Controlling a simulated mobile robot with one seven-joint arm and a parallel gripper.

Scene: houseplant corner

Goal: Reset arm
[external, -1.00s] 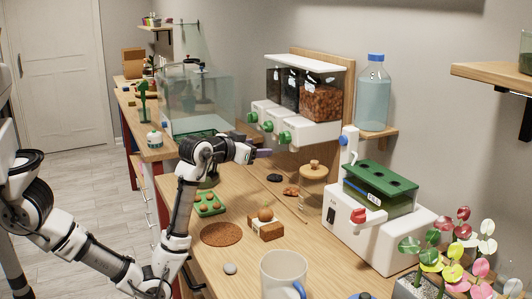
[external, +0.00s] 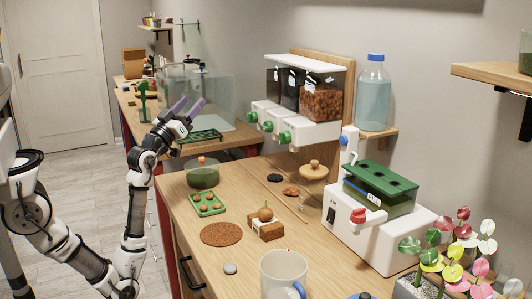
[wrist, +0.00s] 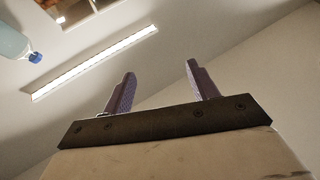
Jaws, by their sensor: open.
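My gripper (external: 188,107) is raised over the left edge of the wooden counter in the external view, its purple fingers pointing up and to the right. It is open and nothing is between the fingers. In the wrist view my gripper (wrist: 157,82) shows two separate fingers against the wall and ceiling. My arm bends up from the lower left beside the counter.
Dispensers (external: 290,126) hang on the wall. A glass tank (external: 215,90) stands behind my gripper.

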